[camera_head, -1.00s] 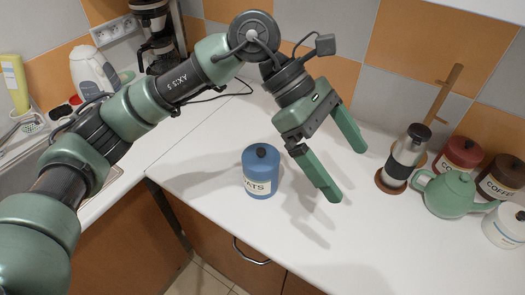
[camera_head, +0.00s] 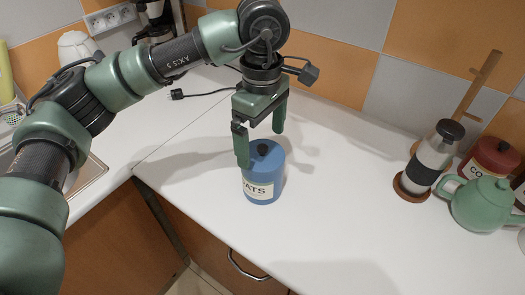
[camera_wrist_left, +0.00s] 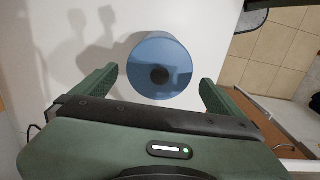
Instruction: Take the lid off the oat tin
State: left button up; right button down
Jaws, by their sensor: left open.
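The blue oat tin (camera_head: 262,183) stands upright on the white counter, its label partly hidden by a finger of my left gripper. Its blue lid (camera_head: 266,152) is on it, with a black knob (camera_head: 263,149) on top. My left gripper (camera_head: 261,148) is open and points down over the tin, one finger in front of the lid's left side and one behind it. In the left wrist view the lid (camera_wrist_left: 160,52) shows from above with its knob (camera_wrist_left: 159,75), lying ahead between the two open fingers. My right gripper is not in view.
A glass press (camera_head: 432,160) on a brown coaster, a green teapot (camera_head: 482,204) and a red canister (camera_head: 489,160) stand at the right. A black plug and cord (camera_head: 178,94) lie behind. The counter between the tin and the press is clear.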

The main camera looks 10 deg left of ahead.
pick_arm(q)
jog(key=shift+f, duration=1.25)
jog(key=c, duration=1.1)
